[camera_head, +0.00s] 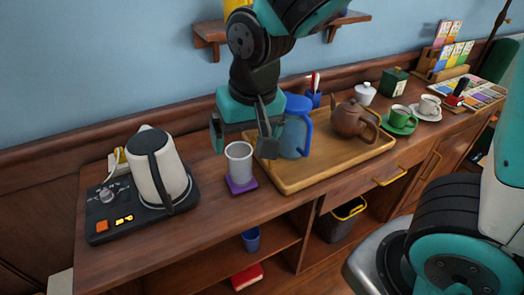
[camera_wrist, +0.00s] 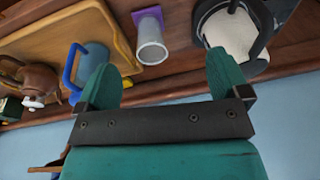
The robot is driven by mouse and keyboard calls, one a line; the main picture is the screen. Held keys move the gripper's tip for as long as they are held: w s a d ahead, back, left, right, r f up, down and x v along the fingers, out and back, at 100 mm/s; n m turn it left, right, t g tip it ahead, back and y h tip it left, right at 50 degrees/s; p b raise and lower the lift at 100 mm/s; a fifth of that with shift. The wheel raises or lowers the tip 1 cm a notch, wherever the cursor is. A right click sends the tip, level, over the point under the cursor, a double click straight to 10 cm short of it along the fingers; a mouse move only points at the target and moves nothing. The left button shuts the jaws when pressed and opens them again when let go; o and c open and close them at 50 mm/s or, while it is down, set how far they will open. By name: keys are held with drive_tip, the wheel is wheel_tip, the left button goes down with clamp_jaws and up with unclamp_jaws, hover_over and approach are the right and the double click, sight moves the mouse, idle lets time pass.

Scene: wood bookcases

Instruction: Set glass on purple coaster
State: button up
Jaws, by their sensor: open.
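The glass (camera_head: 239,165), a pale grey cup, stands upright on the purple coaster (camera_head: 240,188) on the wooden counter, left of the tray. In the wrist view the glass (camera_wrist: 151,42) has its base against the purple coaster (camera_wrist: 149,14). My gripper (camera_head: 242,141) is open and empty, just behind and above the glass in the head view. In the wrist view the glass lies beyond the gap between the fingertips (camera_wrist: 162,68) of my gripper, with no visible contact. The coaster's middle is hidden under the glass.
A wooden tray (camera_head: 290,184) with a blue pitcher (camera_head: 296,135) and brown teapot (camera_head: 350,119) is close on the right. A white kettle (camera_head: 158,170) on a black base stands left. Bare counter lies between kettle and coaster. A wall shelf (camera_head: 210,32) is above.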

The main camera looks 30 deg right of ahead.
drive_tip(key=s+a+r+n+g+y, duration=0.1)
drive_tip(key=s+r+n+g+y, duration=0.1)
drive_tip(key=s+n, duration=0.6)
drive_tip(key=s+r+y, duration=0.1)
drive_tip(key=s+r, duration=0.1)
drive_tip(key=s, duration=0.3)
drive_tip(key=shift+a, duration=0.4)
